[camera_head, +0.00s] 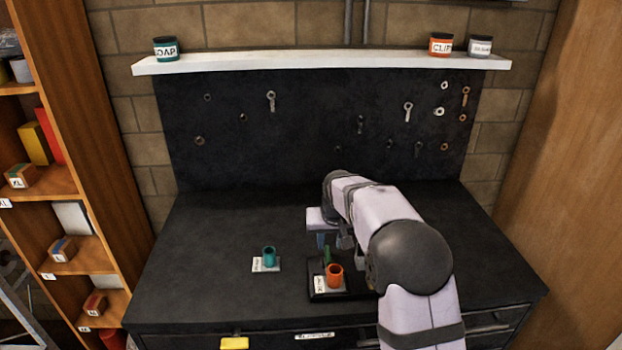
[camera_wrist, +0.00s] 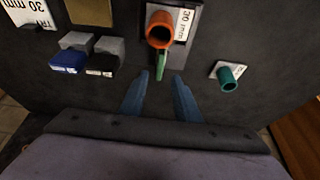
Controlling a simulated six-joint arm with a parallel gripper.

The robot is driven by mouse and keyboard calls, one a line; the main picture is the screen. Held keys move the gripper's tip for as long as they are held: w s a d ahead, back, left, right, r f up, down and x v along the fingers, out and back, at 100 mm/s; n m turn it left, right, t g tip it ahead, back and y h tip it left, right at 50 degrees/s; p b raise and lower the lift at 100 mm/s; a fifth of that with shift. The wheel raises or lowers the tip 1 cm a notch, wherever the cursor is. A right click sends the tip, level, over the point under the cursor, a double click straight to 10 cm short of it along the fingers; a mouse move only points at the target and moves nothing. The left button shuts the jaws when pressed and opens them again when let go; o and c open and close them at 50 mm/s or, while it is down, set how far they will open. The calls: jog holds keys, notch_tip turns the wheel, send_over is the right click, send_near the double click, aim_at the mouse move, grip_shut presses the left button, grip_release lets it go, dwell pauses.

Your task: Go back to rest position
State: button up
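My gripper (camera_head: 329,240) hangs over the middle of the black workbench, behind a dark tray. In the wrist view my gripper (camera_wrist: 160,76) shows two blue fingers spread apart. A thin green piece (camera_wrist: 161,66) shows in the gap between the fingertips, beside an orange cylinder (camera_wrist: 160,28); no finger appears to touch it. In the head view the green piece (camera_head: 327,256) stands just behind the orange cylinder (camera_head: 335,275), below my fingers. A teal cylinder (camera_head: 269,257) stands on a small labelled plate to the left; it also shows in the wrist view (camera_wrist: 230,78).
A pegboard (camera_head: 300,130) with tools and rings stands behind, under a white shelf (camera_head: 320,62) with jars. Shelving (camera_head: 100,130) stands left.

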jog(key=s+d+f+g, duration=0.2)
jog(key=s, duration=1.6)
jog(key=s+d+f+g, duration=0.2)
jog(key=s+f, duration=0.1)
jog(key=s, duration=1.5)
jog(key=shift+s+f+g, duration=0.2)
jog(key=shift+s+g, duration=0.1)
jog(key=shift+s, duration=0.05)
